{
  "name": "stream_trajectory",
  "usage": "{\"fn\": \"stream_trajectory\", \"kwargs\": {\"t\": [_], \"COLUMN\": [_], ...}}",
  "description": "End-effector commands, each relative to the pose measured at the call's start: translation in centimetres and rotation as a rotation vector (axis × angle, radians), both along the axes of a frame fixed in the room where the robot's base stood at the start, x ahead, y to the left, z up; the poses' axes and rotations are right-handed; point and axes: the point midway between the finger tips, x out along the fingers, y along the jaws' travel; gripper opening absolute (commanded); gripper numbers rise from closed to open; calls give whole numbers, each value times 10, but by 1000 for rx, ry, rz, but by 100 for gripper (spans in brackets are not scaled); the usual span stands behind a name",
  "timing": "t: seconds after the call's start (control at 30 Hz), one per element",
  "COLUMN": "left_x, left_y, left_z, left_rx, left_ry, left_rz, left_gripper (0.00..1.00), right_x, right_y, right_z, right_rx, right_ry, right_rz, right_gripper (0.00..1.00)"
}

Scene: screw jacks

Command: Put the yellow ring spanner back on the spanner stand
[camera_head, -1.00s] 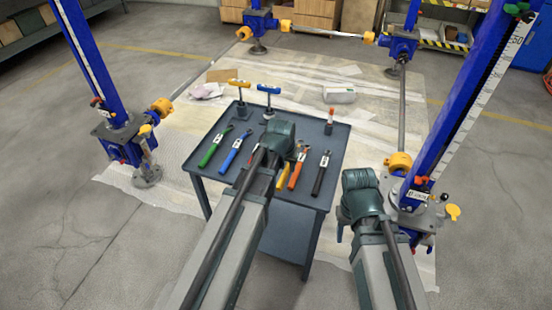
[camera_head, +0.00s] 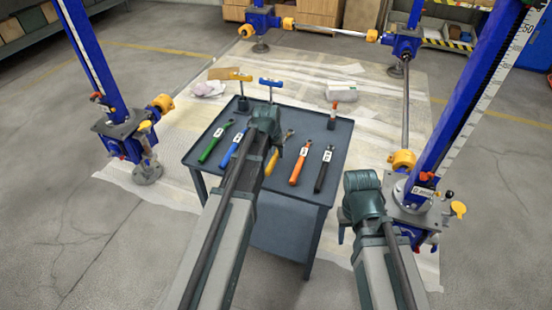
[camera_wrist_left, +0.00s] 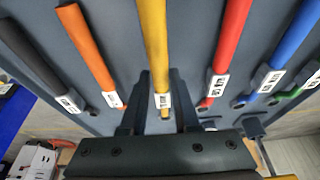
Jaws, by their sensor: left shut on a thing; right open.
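The yellow ring spanner (camera_head: 272,163) is at the middle of the dark blue-grey table, its handle end toward me. My left gripper (camera_head: 267,122) is shut on it. In the left wrist view the spanner (camera_wrist_left: 154,40) runs between the two fingers (camera_wrist_left: 160,95), which are close around it near its label. Its grey head shows just right of the gripper in the head view. I cannot tell how far it is off the table top. My right gripper (camera_head: 362,190) is open and empty beside the table, right of it. I cannot pick out a spanner stand for certain.
On the table (camera_head: 330,185) lie a green (camera_head: 210,149), a blue (camera_head: 229,158), an orange (camera_head: 298,166) and a black spanner (camera_head: 323,170). A red one (camera_wrist_left: 229,40) shows in the wrist view. T-handled tools (camera_head: 241,80) stand behind. A blue jack column (camera_head: 465,110) rises at right.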

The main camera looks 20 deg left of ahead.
Motion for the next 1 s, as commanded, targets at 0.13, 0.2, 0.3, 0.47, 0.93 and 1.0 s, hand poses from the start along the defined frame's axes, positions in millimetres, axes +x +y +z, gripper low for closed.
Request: {"fn": "stream_trajectory", "kwargs": {"t": [0.13, 0.2, 0.3, 0.47, 0.93, 1.0], "left_x": [0, 0, 0, 0, 0, 0], "left_y": [0, 0, 0, 0, 0, 0], "left_z": [-11, -9, -9, -13, -12, -11], "left_rx": [0, 0, 0, 0, 0, 0], "left_ry": [-1, -1, -1, -1, 0, 0], "left_rz": [0, 0, 0, 1, 1, 1], "left_gripper": [0, 0, 0, 0, 60, 60], "right_x": [0, 0, 0, 0, 0, 0], "right_y": [0, 0, 0, 0, 0, 0], "right_z": [-11, -9, -9, -13, -12, -11], "right_rx": [0, 0, 0, 0, 0, 0], "right_ry": [0, 0, 0, 0, 0, 0], "right_rz": [0, 0, 0, 0, 0, 0], "right_gripper": [50, 50, 50, 50, 50, 50]}}
